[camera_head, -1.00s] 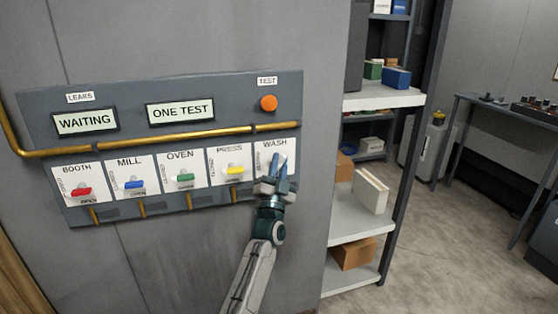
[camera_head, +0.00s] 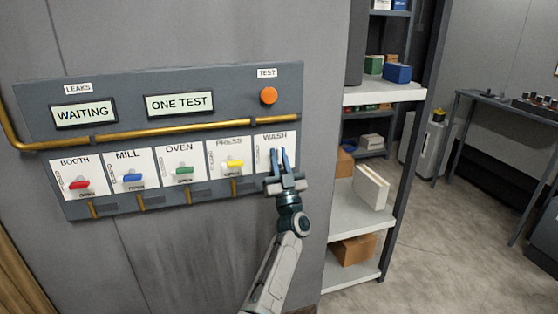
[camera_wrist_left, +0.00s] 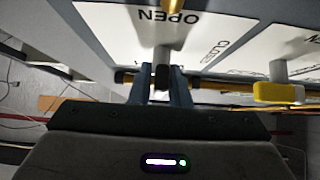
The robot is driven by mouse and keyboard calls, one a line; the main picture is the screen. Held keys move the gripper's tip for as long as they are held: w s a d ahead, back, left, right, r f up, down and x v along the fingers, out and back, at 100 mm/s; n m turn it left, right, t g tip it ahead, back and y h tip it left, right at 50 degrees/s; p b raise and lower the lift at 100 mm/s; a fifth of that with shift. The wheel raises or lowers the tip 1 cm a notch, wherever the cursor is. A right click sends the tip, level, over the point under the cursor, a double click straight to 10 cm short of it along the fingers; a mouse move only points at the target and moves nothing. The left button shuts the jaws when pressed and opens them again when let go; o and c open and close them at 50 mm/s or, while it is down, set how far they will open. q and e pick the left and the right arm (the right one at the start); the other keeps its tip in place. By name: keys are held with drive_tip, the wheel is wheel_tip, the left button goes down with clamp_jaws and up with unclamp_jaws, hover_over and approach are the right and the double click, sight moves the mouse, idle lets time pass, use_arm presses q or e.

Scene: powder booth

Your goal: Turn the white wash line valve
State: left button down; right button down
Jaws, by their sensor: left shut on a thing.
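The WASH plate (camera_head: 263,155) is the rightmost of the row of valve plates on the grey wall panel. My left gripper (camera_head: 279,160) is in front of this plate, its fingers pointing up and shut on the white wash line valve. The fingers hide most of the valve in the head view. In the left wrist view, the valve's pale stem (camera_wrist_left: 164,52) runs down from the plate between the two fingers (camera_wrist_left: 161,85), below the word OPEN. The handle end between the fingers looks dark there. My right gripper is not in view.
The yellow PRESS valve (camera_head: 235,163) is the close neighbour on the left; green, blue and red valves follow. A brass pipe (camera_head: 190,132) crosses above the plates. An orange TEST button (camera_head: 268,95) is above WASH. Displays read WAITING and ONE TEST. Shelving (camera_head: 385,95) stands right.

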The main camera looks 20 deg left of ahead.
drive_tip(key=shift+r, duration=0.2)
use_arm(q)
drive_tip(key=c, duration=1.5)
unclamp_jaws()
